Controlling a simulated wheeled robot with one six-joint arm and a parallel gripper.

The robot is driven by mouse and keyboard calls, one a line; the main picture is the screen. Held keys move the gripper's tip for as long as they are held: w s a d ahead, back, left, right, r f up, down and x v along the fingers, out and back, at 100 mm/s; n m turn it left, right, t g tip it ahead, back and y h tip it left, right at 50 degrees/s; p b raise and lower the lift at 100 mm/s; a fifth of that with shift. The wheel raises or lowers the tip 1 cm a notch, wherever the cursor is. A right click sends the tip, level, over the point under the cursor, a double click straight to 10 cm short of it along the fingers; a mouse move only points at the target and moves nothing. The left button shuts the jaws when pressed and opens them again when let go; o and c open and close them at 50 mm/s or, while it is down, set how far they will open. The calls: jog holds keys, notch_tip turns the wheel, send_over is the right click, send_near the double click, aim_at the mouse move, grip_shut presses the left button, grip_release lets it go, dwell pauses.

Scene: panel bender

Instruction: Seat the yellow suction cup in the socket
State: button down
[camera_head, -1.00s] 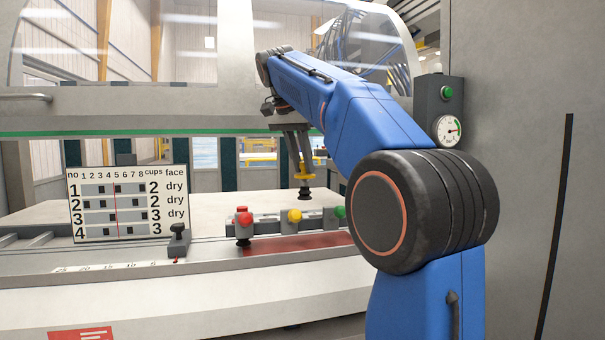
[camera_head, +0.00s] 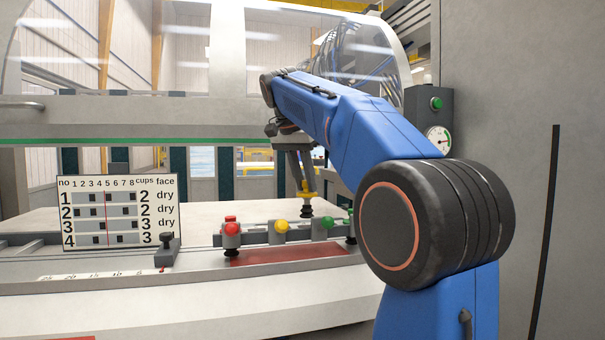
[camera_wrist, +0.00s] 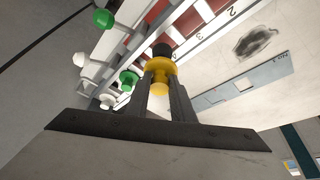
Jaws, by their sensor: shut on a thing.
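My gripper (camera_head: 304,184) is shut on the yellow suction cup (camera_head: 308,196), whose dark lip points down. In the head view it hangs near the rail (camera_head: 256,237), slightly right of the rail's yellow knob. In the wrist view the yellow cup (camera_wrist: 160,68) sits between my two dark fingers (camera_wrist: 161,92), its black end beyond the tips. The rail carries a red knob (camera_head: 231,226), a yellow knob (camera_head: 281,226) and a green knob (camera_head: 327,221). I cannot tell which opening is the socket; contact between cup and rail does not show.
A board (camera_head: 118,213) with numbered rows stands at the left. A small dark lever block (camera_head: 167,250) is in front of it. A red strip (camera_head: 290,252) lies before the rail. A gauge (camera_head: 438,139) is at the right. The pale table behind the rail is mostly clear.

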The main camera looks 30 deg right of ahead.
aim_at(304, 205)
jog(key=shift+w+d+f, duration=0.1)
jog(key=shift+w+f, duration=0.05)
jog(key=shift+f, duration=0.55)
jog(key=shift+w+d+f, duration=0.1)
jog(key=shift+f, duration=3.1)
jog(key=c, duration=1.5)
grip_release()
jog(key=shift+o, duration=0.2)
jog(key=v, duration=1.7)
jog(key=shift+r, duration=0.35)
